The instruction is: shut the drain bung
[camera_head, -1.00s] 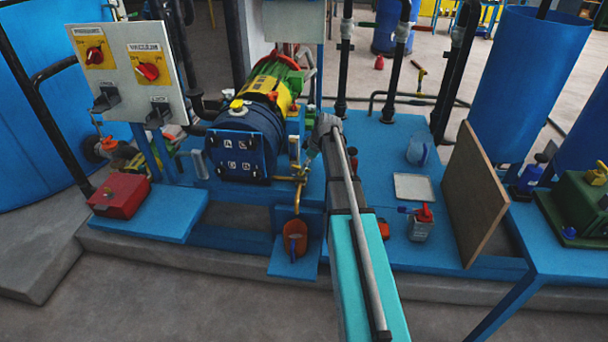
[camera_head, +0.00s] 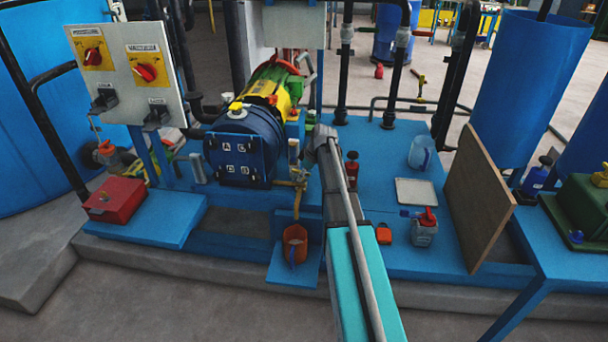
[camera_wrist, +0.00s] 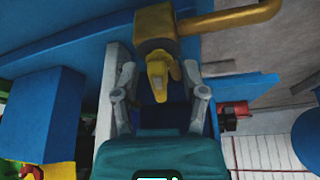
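A yellow-brass drain fitting (camera_head: 299,178) hangs from the blue pump unit in the head view, above an orange jug (camera_head: 294,243). In the wrist view its brass pipe (camera_wrist: 235,18) runs in from the upper right to a block with a yellow lever-like piece, which I take for the drain bung (camera_wrist: 157,80). My gripper (camera_wrist: 160,72) is open, with one grey finger on each side of the yellow piece and visible gaps to it. Whether the bung is open or shut I cannot tell. In the head view my arm hides most of my gripper.
A control panel (camera_head: 128,68) and red box (camera_head: 115,199) stand left. Floor in front is clear.

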